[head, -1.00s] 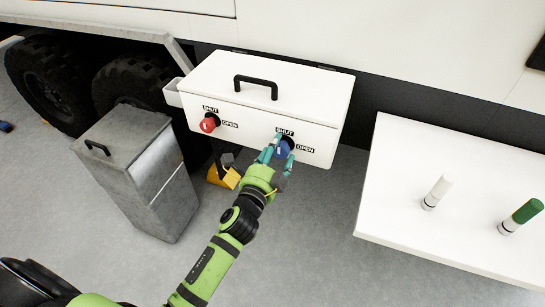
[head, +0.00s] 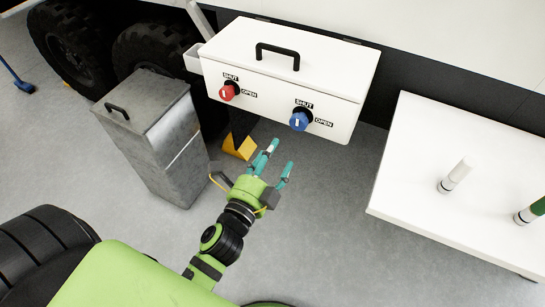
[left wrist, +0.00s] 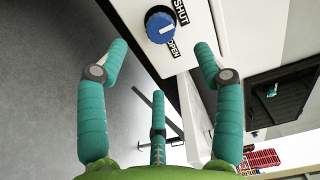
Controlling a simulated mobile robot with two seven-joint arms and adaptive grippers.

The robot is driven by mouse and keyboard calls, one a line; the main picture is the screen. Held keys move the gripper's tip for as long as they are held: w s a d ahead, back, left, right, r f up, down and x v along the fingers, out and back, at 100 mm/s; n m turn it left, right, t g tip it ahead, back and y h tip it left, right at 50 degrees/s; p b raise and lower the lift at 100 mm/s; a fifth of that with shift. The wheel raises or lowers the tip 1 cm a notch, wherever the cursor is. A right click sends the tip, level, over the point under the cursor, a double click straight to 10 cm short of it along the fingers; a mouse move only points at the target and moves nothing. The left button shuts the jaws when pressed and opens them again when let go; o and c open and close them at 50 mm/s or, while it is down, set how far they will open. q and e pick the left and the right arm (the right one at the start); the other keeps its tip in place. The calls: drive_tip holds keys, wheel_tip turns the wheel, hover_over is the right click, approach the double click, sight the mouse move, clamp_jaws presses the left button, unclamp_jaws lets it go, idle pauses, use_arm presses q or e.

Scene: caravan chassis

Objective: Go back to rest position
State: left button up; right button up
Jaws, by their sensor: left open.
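My left gripper (head: 274,163) is open and empty, with its teal fingers spread. It hangs in free air in front of and below the white box (head: 285,72), apart from it. In the left wrist view the teal fingers (left wrist: 160,75) stand apart with nothing between them. The blue knob (head: 299,120) sits on the box front between SHUT and OPEN labels, its white mark upright. The blue knob also shows beyond the fingers in the left wrist view (left wrist: 160,26). The red knob (head: 228,91) is to its left. My right gripper is not in view.
A grey metal bin (head: 160,150) with a black handle stands left of the gripper. A white table (head: 425,150) with a white cylinder (head: 456,175) and a green-topped one (head: 532,210) is at right. A yellow wedge (head: 240,148) lies under the box.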

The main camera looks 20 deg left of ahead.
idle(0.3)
use_arm(q)
drive_tip(key=s+f+n+g, duration=0.2)
drive_tip(key=s+f+g, duration=0.1)
drive_tip(key=f, duration=0.7)
drive_tip(key=s+f+n+g, duration=0.2)
drive_tip(key=f+n, duration=0.1)
drive_tip(key=f, duration=0.7)
drive_tip(key=s+f+n+g, duration=0.2)
drive_tip(key=s+f+g, duration=0.1)
drive_tip(key=f, duration=0.7)
drive_tip(key=s+a+f+n+g, duration=0.2)
drive_tip(key=s+f+n+g, duration=0.2)
drive_tip(key=s+f, duration=0.6)
drive_tip(key=s+a+f+n+g, duration=0.2)
drive_tip(key=s+f+n+g, duration=0.2)
drive_tip(key=s+f, duration=0.6)
drive_tip(key=s+g, duration=0.1)
drive_tip(key=s, duration=0.6)
drive_tip(key=shift+s+a+n+y, duration=0.25)
drive_tip(key=shift+a+n+y, duration=0.05)
drive_tip(key=shift+a+n, duration=0.1)
drive_tip(key=shift+c, duration=0.4)
